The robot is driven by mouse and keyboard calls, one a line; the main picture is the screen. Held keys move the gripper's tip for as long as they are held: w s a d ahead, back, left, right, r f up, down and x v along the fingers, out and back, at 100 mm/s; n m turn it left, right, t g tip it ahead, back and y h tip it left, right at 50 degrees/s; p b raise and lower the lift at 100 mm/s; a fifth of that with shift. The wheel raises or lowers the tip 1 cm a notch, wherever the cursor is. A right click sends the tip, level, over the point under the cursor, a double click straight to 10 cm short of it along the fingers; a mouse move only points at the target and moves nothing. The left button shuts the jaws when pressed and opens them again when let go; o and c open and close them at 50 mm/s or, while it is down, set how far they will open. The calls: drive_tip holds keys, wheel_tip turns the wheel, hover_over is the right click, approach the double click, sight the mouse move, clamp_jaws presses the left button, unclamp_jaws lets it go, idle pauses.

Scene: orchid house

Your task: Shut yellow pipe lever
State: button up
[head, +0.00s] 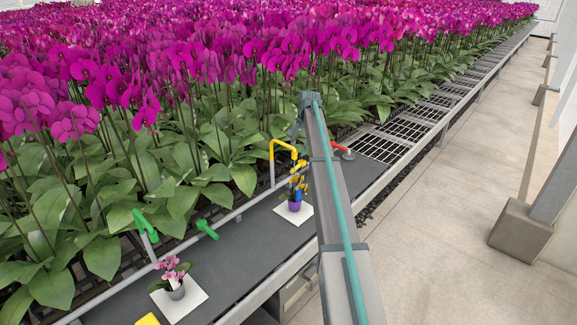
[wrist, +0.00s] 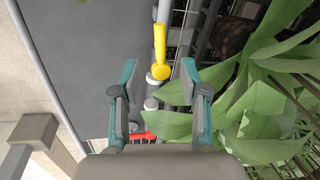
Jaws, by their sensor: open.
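The yellow pipe lever (head: 286,146) is a bent yellow handle on a thin grey pipe along the planted side of the dark bench, left of my arm in the head view. In the wrist view the yellow lever (wrist: 160,48) lies just beyond and between the fingertips, its rounded end near a grey pipe fitting. My gripper (wrist: 159,68) is open, one finger on each side of the line of the pipe, holding nothing. Whether a finger touches the lever I cannot tell. In the head view my arm hides the gripper.
A red lever (head: 342,150) is close by and also shows low between the fingers (wrist: 143,135). Two green levers, one raised (head: 146,224) and one lower (head: 207,229), are farther left. Potted orchids (head: 295,205) (head: 176,292) stand on white squares. Leaves crowd the gripper's right side.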

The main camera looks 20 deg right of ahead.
sight(294, 169)
drive_tip(key=f, duration=0.3)
drive_tip(key=w+f+p, duration=0.1)
drive_tip(key=f, duration=0.3)
drive_tip(key=a+f+p, duration=0.1)
drive_tip(key=f, duration=0.2)
drive_tip(key=shift+w+f, duration=0.25)
drive_tip(key=shift+w, duration=0.05)
drive_tip(key=shift+a, duration=0.1)
drive_tip(key=shift+c, duration=0.3)
clamp_jaws()
